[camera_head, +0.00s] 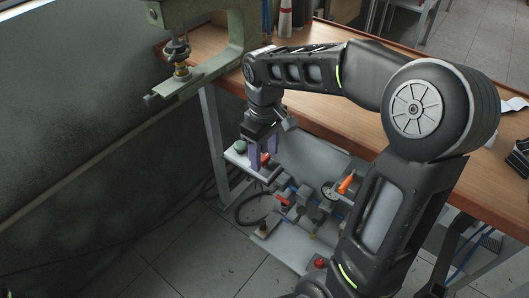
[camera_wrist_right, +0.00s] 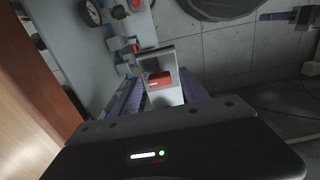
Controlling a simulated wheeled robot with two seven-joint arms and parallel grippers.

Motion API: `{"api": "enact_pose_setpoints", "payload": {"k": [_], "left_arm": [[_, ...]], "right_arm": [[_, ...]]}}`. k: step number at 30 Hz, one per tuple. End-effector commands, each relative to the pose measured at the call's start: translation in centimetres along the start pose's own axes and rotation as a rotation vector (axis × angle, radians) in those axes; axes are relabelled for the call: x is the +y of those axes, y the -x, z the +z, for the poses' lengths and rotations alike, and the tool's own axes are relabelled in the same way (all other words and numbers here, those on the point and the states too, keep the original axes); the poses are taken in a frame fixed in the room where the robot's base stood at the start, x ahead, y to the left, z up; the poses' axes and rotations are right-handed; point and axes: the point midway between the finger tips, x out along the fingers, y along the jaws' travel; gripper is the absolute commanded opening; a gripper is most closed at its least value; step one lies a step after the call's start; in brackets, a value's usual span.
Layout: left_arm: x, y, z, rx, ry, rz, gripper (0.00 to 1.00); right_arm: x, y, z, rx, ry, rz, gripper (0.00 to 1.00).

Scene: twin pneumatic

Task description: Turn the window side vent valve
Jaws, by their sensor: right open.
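A small red valve handle (camera_wrist_right: 160,79) on a grey bracket shows in the wrist view, between and just beyond my right gripper's purple fingers. My right gripper (camera_head: 264,154) is open and points down at the window-side end of the pneumatic rig in the head view. I cannot tell whether its fingers touch the handle. A second red handle (camera_head: 282,199) and an orange handle (camera_head: 346,184) sit farther along the rig. A dark part with a purple finger, which looks like my left gripper (camera_wrist_right: 276,16), shows at the upper right of the wrist view; its opening is unclear.
A wooden workbench (camera_head: 330,108) stands behind the rig. A green press (camera_head: 217,45) overhangs its left end. A red knob (camera_head: 320,263) is at the rig's front. A grey base plate (camera_head: 293,247) lies under the fittings. Tiled floor (camera_head: 190,255) is open at the front left.

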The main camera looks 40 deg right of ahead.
Motion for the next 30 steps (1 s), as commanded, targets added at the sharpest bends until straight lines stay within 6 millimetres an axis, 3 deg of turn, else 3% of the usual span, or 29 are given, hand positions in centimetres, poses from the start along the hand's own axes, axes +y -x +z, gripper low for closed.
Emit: {"api": "enact_pose_setpoints", "payload": {"k": [3,22,30], "left_arm": [[0.00,0.00,0.00,0.000,0.000,0.000,0.34],[0.01,0.01,0.00,0.000,0.000,0.000,0.34],[0.01,0.01,0.00,0.000,0.000,0.000,0.34]], "right_arm": [[0.01,0.02,0.00,0.000,0.000,0.000,0.52],[0.00,0.06,-0.02,0.001,0.000,0.000,0.00],[-0.01,0.07,-0.02,0.001,-0.003,0.000,0.00]]}}
